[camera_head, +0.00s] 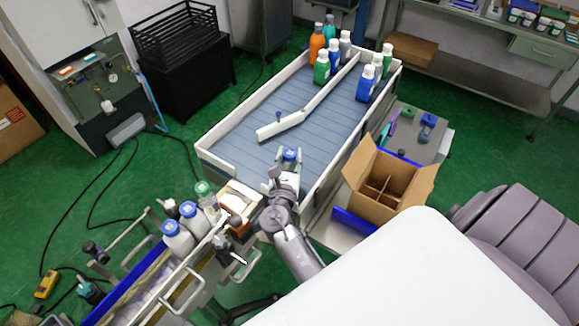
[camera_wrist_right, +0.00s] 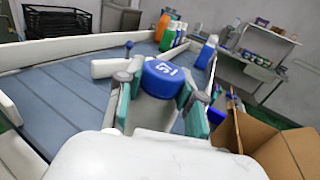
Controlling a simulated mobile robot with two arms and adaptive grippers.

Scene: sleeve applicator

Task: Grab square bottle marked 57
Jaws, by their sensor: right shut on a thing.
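The bottle (camera_wrist_right: 162,80) has a blue cap and a white body. Its cap carries white marks that appear upside down and look like 57. In the head view the blue cap (camera_head: 290,154) shows at the near end of the conveyor. My right gripper (camera_wrist_right: 155,98) is shut on this bottle, with a teal-padded finger on each side just below the cap. The right gripper also shows in the head view (camera_head: 286,171). The lower part of the bottle is hidden by the gripper. My left gripper is not in view.
The conveyor (camera_head: 240,150) has white side walls and a white angled guide rail (camera_head: 295,122). Several bottles stand at its far end. An open cardboard box (camera_head: 370,212) with dividers stands to the right. Several bottles (camera_head: 178,235) stand in the machine lane at lower left.

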